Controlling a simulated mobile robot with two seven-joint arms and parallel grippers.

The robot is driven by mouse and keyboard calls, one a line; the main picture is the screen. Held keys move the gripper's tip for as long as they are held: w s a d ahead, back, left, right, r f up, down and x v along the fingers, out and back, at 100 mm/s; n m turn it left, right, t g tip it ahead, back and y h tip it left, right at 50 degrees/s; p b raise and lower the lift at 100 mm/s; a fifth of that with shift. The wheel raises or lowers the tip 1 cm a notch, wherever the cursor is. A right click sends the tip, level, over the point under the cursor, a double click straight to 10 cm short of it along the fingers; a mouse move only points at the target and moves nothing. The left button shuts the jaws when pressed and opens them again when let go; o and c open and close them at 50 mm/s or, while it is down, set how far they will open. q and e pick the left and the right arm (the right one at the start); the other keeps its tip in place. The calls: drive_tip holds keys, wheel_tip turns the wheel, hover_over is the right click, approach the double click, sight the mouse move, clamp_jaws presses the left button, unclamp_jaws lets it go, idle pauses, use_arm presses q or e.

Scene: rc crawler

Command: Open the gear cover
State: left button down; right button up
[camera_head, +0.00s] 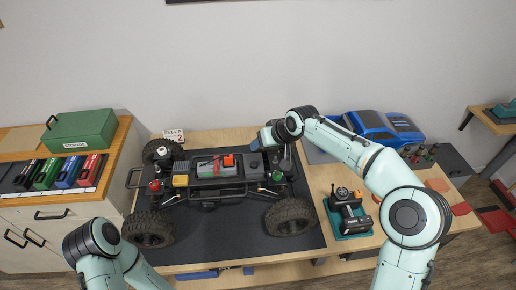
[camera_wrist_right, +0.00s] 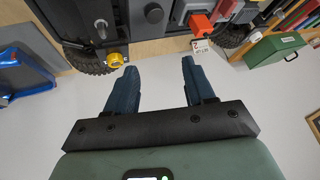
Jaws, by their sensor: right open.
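The RC crawler chassis (camera_head: 215,180) stands without its body on a dark mat (camera_head: 210,242), with large black tires. Grey, red and orange parts sit in its middle and a yellow block at its left. I cannot tell for sure which part is the gear cover. My right gripper (camera_head: 262,139) is at the chassis's far right side, partly hidden by its own wrist. In the right wrist view my right gripper (camera_wrist_right: 154,68) is open, with nothing between its fingers. The chassis (camera_wrist_right: 172,22) shows beyond the fingertips, with a yellow ring part (camera_wrist_right: 117,60) near the left finger. My left gripper is out of view.
A blue truck body (camera_head: 375,125) lies at the back right, behind my right arm. A transmitter in a teal tray (camera_head: 352,225) stands right of the mat. A green storage box (camera_head: 80,131) and colored bins (camera_head: 68,172) are on the left cabinet.

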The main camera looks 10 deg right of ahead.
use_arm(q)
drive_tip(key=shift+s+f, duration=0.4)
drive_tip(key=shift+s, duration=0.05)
use_arm(e)
drive_tip(key=v, duration=0.7)
